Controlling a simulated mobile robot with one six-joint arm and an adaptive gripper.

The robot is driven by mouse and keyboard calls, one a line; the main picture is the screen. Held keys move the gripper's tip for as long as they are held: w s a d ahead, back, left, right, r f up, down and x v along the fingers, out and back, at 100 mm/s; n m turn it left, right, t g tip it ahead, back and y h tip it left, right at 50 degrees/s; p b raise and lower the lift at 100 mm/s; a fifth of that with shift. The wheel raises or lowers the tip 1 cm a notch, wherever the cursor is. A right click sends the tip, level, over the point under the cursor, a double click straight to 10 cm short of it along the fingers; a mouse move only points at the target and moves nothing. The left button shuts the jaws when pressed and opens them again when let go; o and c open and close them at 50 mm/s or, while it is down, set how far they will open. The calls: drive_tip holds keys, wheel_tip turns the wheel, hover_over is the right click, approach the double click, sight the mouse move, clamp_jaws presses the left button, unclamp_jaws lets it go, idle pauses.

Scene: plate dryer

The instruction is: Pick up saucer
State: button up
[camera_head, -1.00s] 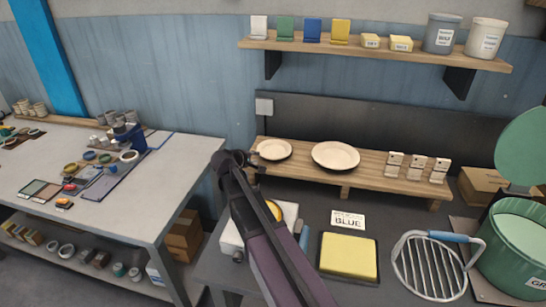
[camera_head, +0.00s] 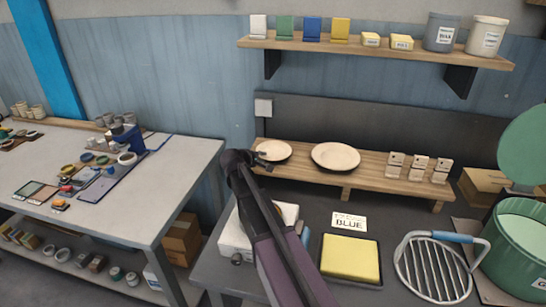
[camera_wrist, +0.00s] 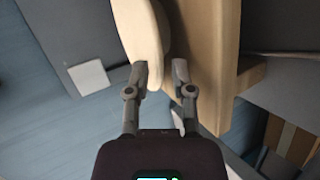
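The saucer (camera_head: 275,150) is the smaller of two cream dishes and lies at the left end of a low wooden shelf (camera_head: 380,170). In the wrist view the saucer (camera_wrist: 145,35) is seen nearly edge-on, beside the wooden board. My gripper (camera_head: 264,160) is at the saucer's left edge in the head view. In the wrist view my gripper (camera_wrist: 160,73) has its fingers apart, with the near rim of the saucer reaching between them. The left finger overlaps the saucer's face. I cannot tell whether either finger touches it.
A larger plate (camera_head: 335,156) lies just right of the saucer. Several small labelled blocks (camera_head: 418,167) stand farther right. Below are a yellow pad (camera_head: 350,258), a wire rack (camera_head: 433,268) and a green bin (camera_head: 520,250). A wall shelf (camera_head: 375,50) hangs above.

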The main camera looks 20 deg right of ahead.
drive_tip(key=shift+x, duration=0.85)
clamp_jaws()
